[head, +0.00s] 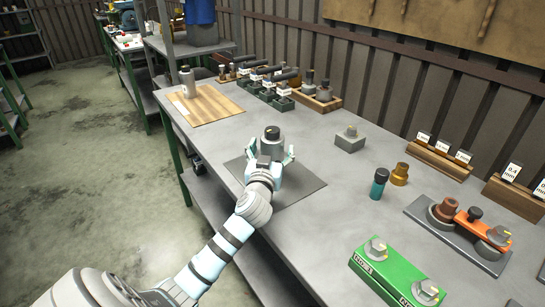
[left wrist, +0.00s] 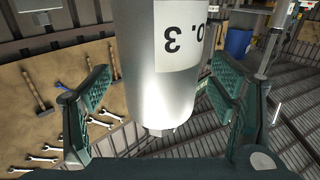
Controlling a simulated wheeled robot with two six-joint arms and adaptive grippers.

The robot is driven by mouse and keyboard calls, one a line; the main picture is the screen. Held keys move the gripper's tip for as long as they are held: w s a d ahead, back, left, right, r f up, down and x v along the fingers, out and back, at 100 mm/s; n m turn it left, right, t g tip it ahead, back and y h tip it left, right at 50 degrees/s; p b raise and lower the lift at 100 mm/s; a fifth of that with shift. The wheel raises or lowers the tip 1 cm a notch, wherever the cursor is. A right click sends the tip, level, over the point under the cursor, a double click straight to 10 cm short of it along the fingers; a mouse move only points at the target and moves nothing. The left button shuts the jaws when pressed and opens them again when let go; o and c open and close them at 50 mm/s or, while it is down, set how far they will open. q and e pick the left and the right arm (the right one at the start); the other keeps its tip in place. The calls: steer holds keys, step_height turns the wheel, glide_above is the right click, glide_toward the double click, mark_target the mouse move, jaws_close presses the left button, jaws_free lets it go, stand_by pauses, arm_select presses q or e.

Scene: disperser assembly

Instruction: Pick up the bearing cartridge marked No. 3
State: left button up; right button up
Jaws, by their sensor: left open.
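The bearing cartridge (head: 272,140) is a grey cylinder with a dark top, upright over the dark mat (head: 308,184) on the bench in the head view. In the left wrist view the silver cartridge (left wrist: 150,90) fills the middle, and its white label shows "o. 3" upside down. My left gripper (head: 270,154) is at the cartridge, with its fingers on either side. In the left wrist view the green finger pads stand apart from the cartridge, with gaps on both sides. The gripper hides the cartridge's lower part in the head view. My right gripper is not in view.
A grey cylinder (head: 187,82) stands on a wooden board (head: 212,103) at the far left. A grey block (head: 350,139), a teal bottle (head: 379,184) and a green fixture (head: 372,268) are to the right. Bare bench surrounds the mat.

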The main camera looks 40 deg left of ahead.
arm_select(q)
steer(key=shift+w+a+f, duration=0.15)
steer(key=shift+w+a, duration=0.2)
steer(key=shift+w, duration=0.25)
steer(key=shift+s+d, duration=0.1)
steer(key=c, duration=0.6)
jaws_close()
steer(key=shift+r, duration=0.25)
